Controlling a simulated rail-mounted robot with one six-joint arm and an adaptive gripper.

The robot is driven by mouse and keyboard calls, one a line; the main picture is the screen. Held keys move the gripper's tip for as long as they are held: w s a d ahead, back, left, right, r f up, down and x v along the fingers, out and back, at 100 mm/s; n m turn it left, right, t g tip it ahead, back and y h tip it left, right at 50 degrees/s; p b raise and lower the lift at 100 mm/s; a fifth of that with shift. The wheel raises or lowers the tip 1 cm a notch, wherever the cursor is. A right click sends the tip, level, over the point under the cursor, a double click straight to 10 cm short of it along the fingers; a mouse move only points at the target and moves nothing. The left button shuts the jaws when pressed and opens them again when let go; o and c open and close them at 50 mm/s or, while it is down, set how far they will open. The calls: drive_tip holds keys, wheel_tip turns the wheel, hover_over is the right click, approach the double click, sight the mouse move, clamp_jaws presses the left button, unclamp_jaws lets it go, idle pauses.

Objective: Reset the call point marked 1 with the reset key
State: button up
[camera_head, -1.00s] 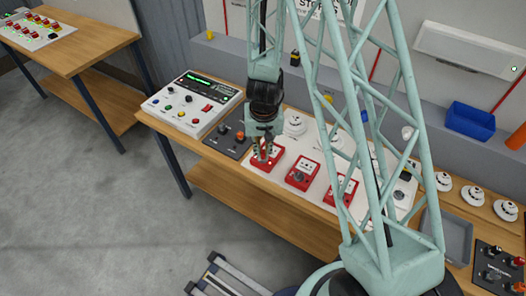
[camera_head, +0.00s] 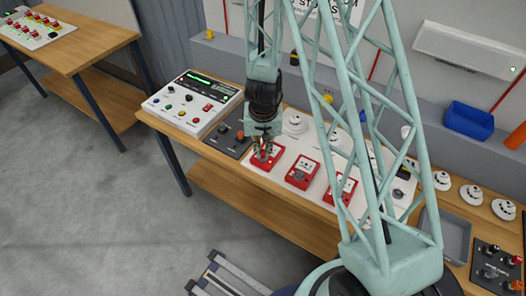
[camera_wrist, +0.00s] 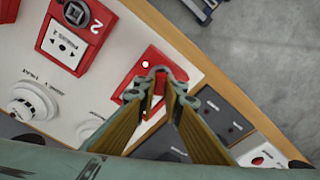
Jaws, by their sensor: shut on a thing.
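The call point marked 1 (camera_head: 276,151) is a red box, the leftmost of three on a white panel. My gripper (camera_head: 264,156) is right over it, pointing down, and hides much of its face. In the wrist view, my gripper's fingertips (camera_wrist: 161,73) come together above the red box (camera_wrist: 150,56), beside a small white light. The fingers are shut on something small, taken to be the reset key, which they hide. I cannot tell whether it sits in the keyhole. The call point marked 2 (camera_wrist: 62,52) has a round grey lock.
The call point marked 3 (camera_head: 341,189) is further right. A control panel (camera_head: 190,101) and a dark switch box (camera_head: 228,138) stand left of the white panel. Round white detectors (camera_wrist: 31,101) stand behind the call points. A grey tray (camera_head: 455,238) is at right.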

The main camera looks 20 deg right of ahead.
drive_tip(key=shift+m+p, duration=1)
drive_tip(key=shift+m, duration=0.1)
drive_tip(key=shift+n+b, duration=2)
drive_tip(key=shift+n, duration=0.3)
idle(1.5)
drive_tip(key=shift+n+y+b, duration=0.3)
drive_tip(key=shift+n+b, duration=0.9)
drive_tip(key=shift+b, duration=0.95)
idle(0.9)
